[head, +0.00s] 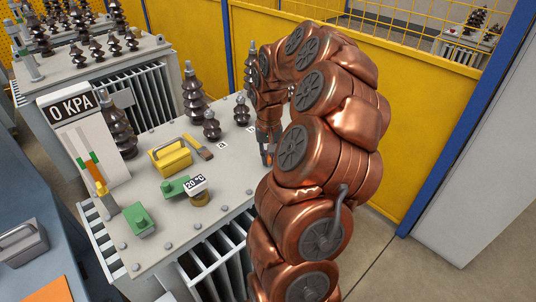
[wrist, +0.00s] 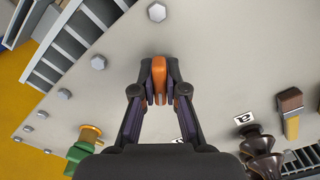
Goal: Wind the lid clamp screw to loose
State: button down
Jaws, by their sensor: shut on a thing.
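My gripper (wrist: 160,85) is shut on an upright orange piece (wrist: 160,66), which looks like the handle of the lid clamp screw, near the lid's edge. In the wrist view both fingertips press its sides. In the head view my gripper (head: 267,152) reaches down to the right side of the grey transformer lid (head: 228,168), and the orange piece is mostly hidden by the fingers. The screw's thread and how far it is wound cannot be seen.
A 0 KPA gauge panel (head: 92,140) is at left. Bolts (wrist: 157,12) line the edge.

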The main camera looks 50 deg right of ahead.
jog(key=shift+n, duration=1.2)
jog(key=shift+n, duration=1.4)
jog(key=shift+a+n, duration=0.1)
jog(key=shift+n, duration=0.6)
jog(key=c, duration=1.1)
grip_release()
